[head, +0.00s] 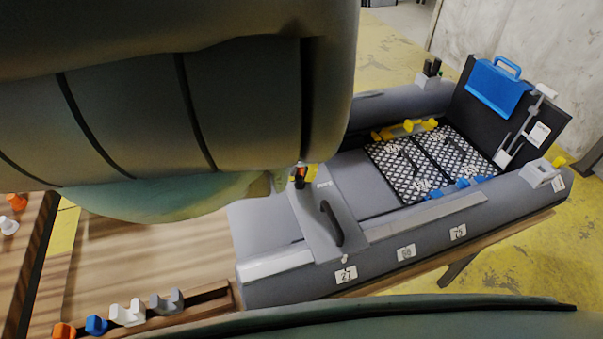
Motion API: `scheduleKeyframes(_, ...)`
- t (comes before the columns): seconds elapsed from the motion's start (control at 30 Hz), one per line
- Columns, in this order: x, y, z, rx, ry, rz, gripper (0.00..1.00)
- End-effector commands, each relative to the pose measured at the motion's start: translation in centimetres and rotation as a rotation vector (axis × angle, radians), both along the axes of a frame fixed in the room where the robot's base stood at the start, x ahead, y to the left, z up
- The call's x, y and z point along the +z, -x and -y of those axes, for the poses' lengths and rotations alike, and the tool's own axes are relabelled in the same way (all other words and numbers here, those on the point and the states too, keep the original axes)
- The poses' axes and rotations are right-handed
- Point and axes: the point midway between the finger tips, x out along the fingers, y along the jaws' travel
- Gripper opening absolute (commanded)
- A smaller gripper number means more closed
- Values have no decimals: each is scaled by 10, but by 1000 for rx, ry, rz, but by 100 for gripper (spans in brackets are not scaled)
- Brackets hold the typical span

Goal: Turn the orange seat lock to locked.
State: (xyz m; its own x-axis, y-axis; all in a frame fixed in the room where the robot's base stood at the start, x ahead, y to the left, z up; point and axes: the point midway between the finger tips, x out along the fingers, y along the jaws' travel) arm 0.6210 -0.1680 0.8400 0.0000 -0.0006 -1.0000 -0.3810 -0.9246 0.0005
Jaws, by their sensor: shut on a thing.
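The orange seat lock (299,171) is a small orange and dark piece at the left end of the grey seat (312,235) across the boat. Only a pale green tip of my gripper (281,181) shows, right at the lock. It is shut on the lock, though the contact is mostly hidden by large dark green shapes in front. The lock's angle and any locked mark are too small or hidden to tell.
The grey inflatable boat (375,270) lies on a wooden table. Inside are black mesh floor panels (418,160), with yellow clips (405,129) and blue clips (461,187). A blue case (497,88) is at the transom. Coloured clips (128,314) sit in a front-left rack.

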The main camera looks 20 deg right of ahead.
Motion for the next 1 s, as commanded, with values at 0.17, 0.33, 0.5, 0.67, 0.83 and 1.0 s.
scheduleKeyframes(0.17,0,-2,-2,155,2,5,0)
scheduleKeyframes(0.33,0,-2,-3,275,1,3,0)
scheduleKeyframes(0.5,-1,-1,-5,363,0,2,0)
scheduleKeyframes(0.67,-1,-1,-5,412,0,1,0)
scheduleKeyframes(0.83,-1,-1,-6,438,0,1,0)
scheduleKeyframes(1.0,-1,-1,-6,443,0,1,0)
